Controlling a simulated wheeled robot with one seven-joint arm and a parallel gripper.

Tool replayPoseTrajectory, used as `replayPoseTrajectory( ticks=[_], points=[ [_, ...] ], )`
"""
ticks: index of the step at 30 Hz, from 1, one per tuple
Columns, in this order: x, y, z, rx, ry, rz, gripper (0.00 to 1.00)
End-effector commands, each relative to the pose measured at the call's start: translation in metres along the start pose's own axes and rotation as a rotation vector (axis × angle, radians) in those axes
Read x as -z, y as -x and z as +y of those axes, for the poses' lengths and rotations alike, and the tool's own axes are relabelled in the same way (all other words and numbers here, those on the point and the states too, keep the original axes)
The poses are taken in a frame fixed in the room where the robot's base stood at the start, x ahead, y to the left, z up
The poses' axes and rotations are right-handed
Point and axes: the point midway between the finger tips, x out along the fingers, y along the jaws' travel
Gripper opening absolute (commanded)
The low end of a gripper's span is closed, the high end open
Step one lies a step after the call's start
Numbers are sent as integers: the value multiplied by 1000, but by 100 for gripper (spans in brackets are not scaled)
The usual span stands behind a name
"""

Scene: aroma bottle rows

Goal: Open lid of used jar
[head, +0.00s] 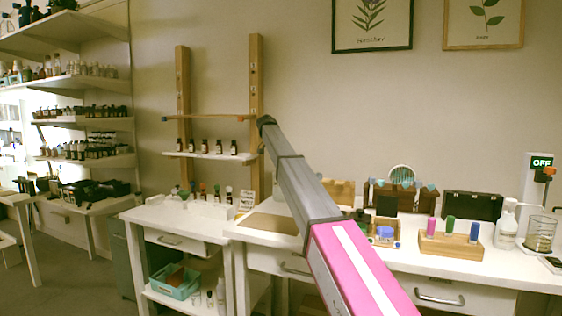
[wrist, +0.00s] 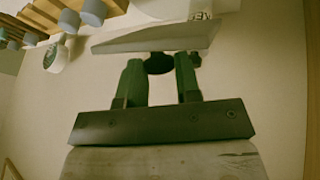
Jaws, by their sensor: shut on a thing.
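My gripper (wrist: 159,66) shows in the wrist view as two green fingers, shut on a dark round knob (wrist: 158,64). The knob sits against a flat pale grey piece (wrist: 150,38), which looks like a lid. A pale rounded body with dark lettering (wrist: 205,10) shows behind it at the top edge, mostly cut off. I cannot tell whether the lid rests on a jar or is apart from it. In the head view my arm crosses the middle of the picture and hides part of the bench. My gripper and the used jar cannot be made out there.
The white bench (head: 480,262) holds a wooden block with coloured-capped bottles (head: 450,243), a white jug (head: 507,228) and a glass beaker (head: 540,235). A small wall shelf (head: 210,155) carries several dark bottles. A lettered card (head: 247,200) stands left of my arm.

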Motion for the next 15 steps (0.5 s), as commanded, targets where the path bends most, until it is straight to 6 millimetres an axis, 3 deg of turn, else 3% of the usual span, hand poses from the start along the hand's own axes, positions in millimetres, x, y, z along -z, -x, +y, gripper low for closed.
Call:
replayPoseTrajectory(
  ticks=[3,15],
  points=[
    [16,0,-7,-13,31,-83,0],
    [29,-3,-10,-37,98,-253,0]
  ],
)
